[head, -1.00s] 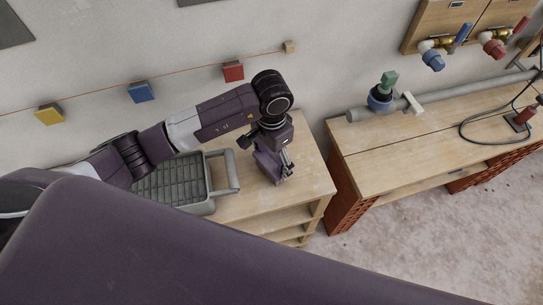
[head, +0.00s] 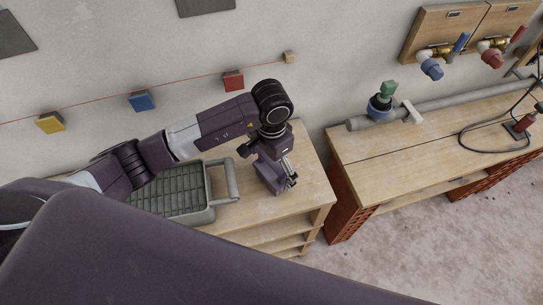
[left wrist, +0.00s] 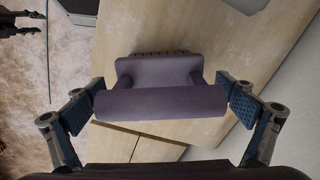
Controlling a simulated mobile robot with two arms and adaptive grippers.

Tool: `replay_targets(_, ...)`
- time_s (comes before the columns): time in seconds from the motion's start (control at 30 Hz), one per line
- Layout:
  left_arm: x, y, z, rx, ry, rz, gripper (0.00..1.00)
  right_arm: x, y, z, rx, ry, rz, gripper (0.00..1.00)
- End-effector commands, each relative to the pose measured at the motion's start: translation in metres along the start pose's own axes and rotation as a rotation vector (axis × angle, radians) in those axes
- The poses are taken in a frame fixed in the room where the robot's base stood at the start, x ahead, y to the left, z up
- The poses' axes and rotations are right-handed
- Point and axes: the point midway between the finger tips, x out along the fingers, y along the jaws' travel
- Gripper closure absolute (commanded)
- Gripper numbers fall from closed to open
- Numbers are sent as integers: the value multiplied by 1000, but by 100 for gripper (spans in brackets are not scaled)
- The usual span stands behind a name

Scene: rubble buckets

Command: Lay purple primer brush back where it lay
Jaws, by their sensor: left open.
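The purple primer brush (left wrist: 160,102) lies on the wooden bench top, its rounded handle toward the camera in the left wrist view. In the head view it shows as a purple shape (head: 267,176) below my wrist, partly hidden by the gripper. My left gripper (head: 281,174) is low over the right part of the bench.
A grey paint tray (head: 226,184) with a grid stands left of the brush. The wooden bench (head: 316,190) ends just right of the gripper, with shelves below. A gap separates it from a second bench (head: 400,160) carrying a grey pipe (head: 449,107).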

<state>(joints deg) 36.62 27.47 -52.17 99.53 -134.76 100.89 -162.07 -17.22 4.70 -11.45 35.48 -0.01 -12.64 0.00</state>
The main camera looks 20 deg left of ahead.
Motion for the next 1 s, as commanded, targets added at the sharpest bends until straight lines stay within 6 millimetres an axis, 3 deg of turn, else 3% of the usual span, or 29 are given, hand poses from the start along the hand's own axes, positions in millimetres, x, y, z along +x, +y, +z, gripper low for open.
replay_targets(0.5, -95, -1, -1, 0, 4, -3, 2, 36, -1, 3, 1, 1, 0, 60)
replay_targets(0.7, -111, 0, 0, 0, 0, -1, 2, 39, -2, 2, 2, 2, -1, 60)
replay_targets(1.0, -113, 0, 0, 0, -1, 0, 2, 39, -4, 2, 2, 3, -4, 60)
